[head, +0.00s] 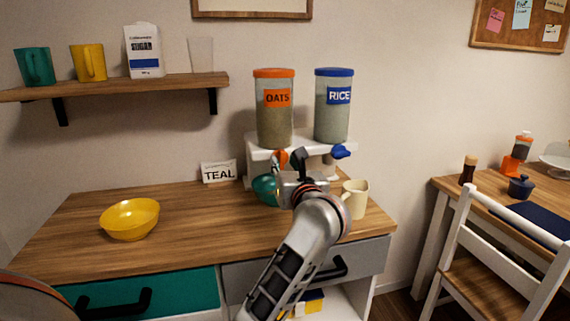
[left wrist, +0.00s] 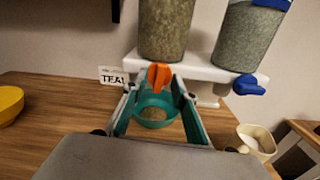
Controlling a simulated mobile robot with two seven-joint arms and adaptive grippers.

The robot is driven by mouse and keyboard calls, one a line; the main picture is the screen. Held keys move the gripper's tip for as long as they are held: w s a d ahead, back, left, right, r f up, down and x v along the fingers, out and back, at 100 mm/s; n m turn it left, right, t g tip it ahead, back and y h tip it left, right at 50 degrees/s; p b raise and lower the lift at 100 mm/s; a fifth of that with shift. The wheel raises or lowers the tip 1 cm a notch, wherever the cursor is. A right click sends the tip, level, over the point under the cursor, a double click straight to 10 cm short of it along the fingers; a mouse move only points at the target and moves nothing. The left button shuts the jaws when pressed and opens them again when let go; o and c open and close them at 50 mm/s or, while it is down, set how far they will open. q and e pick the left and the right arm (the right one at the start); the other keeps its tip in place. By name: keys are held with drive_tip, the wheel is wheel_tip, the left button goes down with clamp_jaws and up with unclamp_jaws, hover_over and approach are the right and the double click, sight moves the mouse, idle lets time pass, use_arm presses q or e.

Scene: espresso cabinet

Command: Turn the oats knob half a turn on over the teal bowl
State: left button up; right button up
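The orange oats knob (left wrist: 159,76) sits below the oats jar (head: 275,112) at the front of the white dispenser shelf. My left gripper (head: 289,162) is at the knob. In the left wrist view its fingers (left wrist: 159,88) stand apart on either side of the knob, with what looks like a small gap. Contact is not clear. The teal bowl (head: 264,188) stands on the counter below the knob, partly hidden by the gripper in the head view. In the left wrist view the bowl (left wrist: 154,122) has something brownish inside. My right gripper is not in view.
The rice jar (head: 333,108) with its blue knob (head: 341,152) is just right of the oats. A cream jug (head: 355,198) stands right of my gripper. A TEAL card (head: 219,172) and a yellow bowl (head: 130,219) are to the left. The left counter is mostly clear.

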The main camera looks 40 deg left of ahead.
use_arm(q)
drive_tip(key=shift+w+a, duration=0.35)
drive_tip(key=shift+a, duration=0.05)
clamp_jaws()
